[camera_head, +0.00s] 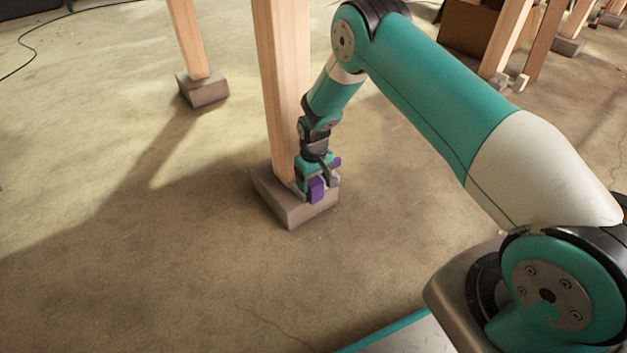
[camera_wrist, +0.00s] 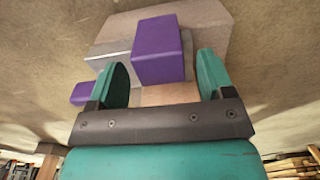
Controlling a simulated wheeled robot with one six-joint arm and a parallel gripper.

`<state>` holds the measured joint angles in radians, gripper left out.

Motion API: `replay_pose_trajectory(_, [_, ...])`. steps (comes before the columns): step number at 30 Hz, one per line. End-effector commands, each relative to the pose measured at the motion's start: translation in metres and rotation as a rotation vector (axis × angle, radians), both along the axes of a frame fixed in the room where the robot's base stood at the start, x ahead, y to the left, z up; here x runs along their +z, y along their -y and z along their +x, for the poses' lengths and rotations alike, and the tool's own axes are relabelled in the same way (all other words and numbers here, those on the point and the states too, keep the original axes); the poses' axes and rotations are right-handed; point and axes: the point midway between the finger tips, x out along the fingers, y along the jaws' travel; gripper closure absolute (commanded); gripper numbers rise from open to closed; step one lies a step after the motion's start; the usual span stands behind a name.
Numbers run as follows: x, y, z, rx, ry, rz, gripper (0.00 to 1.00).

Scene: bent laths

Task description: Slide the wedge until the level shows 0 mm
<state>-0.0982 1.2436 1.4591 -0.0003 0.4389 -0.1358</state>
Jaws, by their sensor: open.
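My gripper (camera_head: 318,178) is low at the foot of a wooden post (camera_head: 281,90), which stands over a concrete block (camera_head: 291,211). In the wrist view a purple block (camera_wrist: 158,48) lies between my two open fingers, with a gap to the right finger. It also shows beside the gripper in the head view (camera_head: 316,190). A grey metal piece (camera_wrist: 110,50), perhaps the wedge, lies behind and left of it. A second purple part (camera_wrist: 82,93) shows outside my left finger. My gripper hides part of these pieces. I see no level reading.
Another post (camera_head: 188,38) on a concrete block (camera_head: 203,88) stands at the back left. More posts (camera_head: 510,40) and a brown box (camera_head: 468,27) are at the back right. A dark cable (camera_head: 40,28) lies at the upper left. The floor (camera_head: 120,270) at the front left is clear.

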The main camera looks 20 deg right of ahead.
Motion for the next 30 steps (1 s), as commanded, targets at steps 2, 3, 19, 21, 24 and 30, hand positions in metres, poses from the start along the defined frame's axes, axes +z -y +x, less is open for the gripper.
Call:
replay_pose_trajectory(2, [0.024,0.000,0.000,0.000,0.002,0.000,0.26])
replay_pose_trajectory(3, [0.034,0.000,0.001,0.000,0.002,0.000,0.26])
replay_pose_trajectory(19, [0.149,0.000,0.000,0.000,0.001,0.000,0.26])
replay_pose_trajectory(21, [0.155,0.000,0.000,0.000,0.001,0.000,0.26])
replay_pose_trajectory(24, [0.159,0.000,0.000,0.000,0.001,0.000,0.26])
replay_pose_trajectory(30, [0.160,0.000,0.000,0.000,0.001,0.000,0.26])
